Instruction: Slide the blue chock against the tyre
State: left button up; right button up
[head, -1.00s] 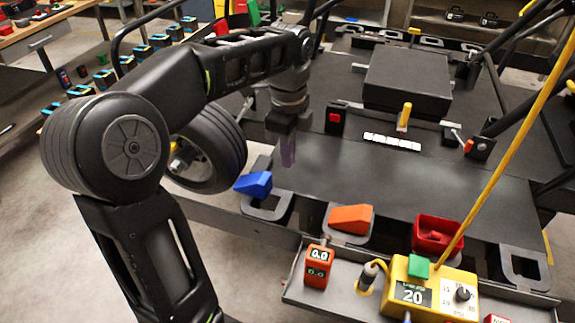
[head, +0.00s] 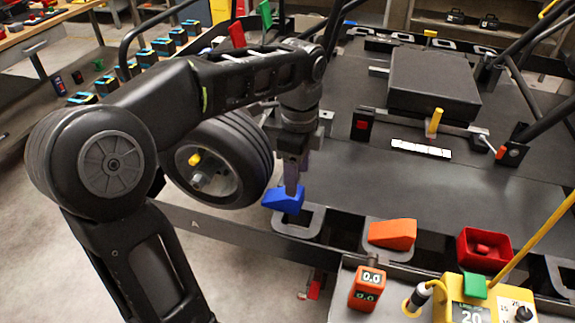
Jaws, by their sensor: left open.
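The blue chock (head: 283,201) is a wedge resting at the left edge of the kart stand, on or beside a dark square frame (head: 299,222). The tyre (head: 222,160) is black with a pale hub and stands just left of the chock; whether a gap remains between them is hard to tell. My left gripper (head: 291,187) points down with its fingertips at the top of the chock, partly covering it. It is open, and contact with the chock cannot be made out. My right gripper is not in view.
An orange wedge (head: 392,234) and a red tray (head: 484,250) sit to the right along the stand's front edge. An orange gauge (head: 367,288) and a yellow control box (head: 480,296) stand in front. The dark deck (head: 400,185) right of my gripper is clear.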

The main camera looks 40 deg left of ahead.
aim_at(298, 197)
pick_arm(q)
jog(key=shift+o, duration=0.8)
jog(key=shift+d+r, duration=0.1)
jog(key=shift+d, duration=0.25)
jog(key=shift+a, duration=0.2)
jog(key=shift+f, duration=3.95)
grip_shut()
grip_release()
jog(key=shift+r, duration=0.15)
